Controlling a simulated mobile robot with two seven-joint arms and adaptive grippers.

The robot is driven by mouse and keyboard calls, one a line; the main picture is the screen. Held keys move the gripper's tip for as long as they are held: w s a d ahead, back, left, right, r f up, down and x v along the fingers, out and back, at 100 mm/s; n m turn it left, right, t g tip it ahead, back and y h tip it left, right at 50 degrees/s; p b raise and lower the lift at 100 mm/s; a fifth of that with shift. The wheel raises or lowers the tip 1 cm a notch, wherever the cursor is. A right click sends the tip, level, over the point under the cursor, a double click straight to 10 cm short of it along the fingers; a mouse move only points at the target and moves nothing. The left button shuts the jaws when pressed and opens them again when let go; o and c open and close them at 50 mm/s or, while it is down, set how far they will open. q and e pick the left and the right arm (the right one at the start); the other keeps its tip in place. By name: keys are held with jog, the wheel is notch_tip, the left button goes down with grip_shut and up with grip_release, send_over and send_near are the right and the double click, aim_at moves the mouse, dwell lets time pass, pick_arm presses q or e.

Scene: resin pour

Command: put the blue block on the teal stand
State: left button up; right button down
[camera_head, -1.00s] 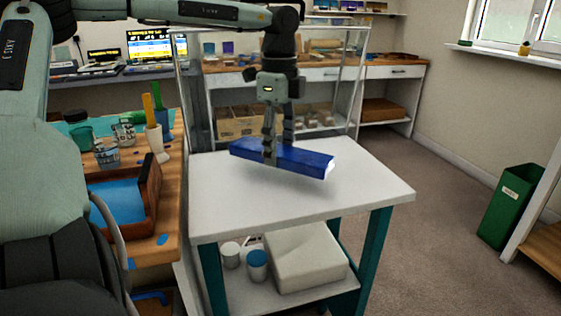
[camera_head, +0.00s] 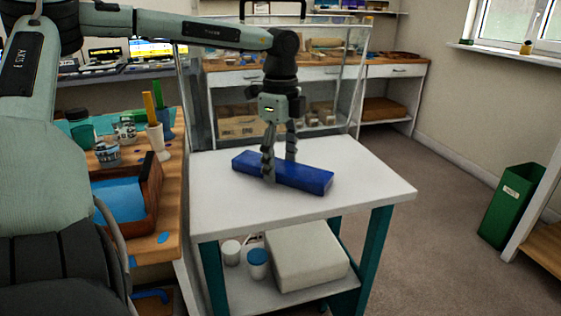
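The long blue block (camera_head: 305,177) lies flat on the white top of the teal-legged stand (camera_head: 350,205), toward its back middle. My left gripper (camera_head: 279,166) points straight down over the block. Its fingers stand apart, one in front of the block and one behind it, and look opened around it. The near finger hides a small strip of the block. My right gripper is not in view.
A wooden bench (camera_head: 170,205) with cups, brushes and a blue-filled tray (camera_head: 152,190) stands left of the stand. The lower shelf holds a white box (camera_head: 305,258) and two small tubs. A green bin (camera_head: 510,205) stands far right. The front of the stand's top is clear.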

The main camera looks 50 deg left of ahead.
aim_at(281, 165)
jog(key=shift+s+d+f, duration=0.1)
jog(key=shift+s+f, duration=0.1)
pick_arm(q)
jog(key=shift+r+p, duration=0.25)
jog(key=shift+p, duration=0.05)
notch_tip(281, 165, up, 12)
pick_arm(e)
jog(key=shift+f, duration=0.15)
pick_arm(q)
jog(key=shift+f, duration=0.2)
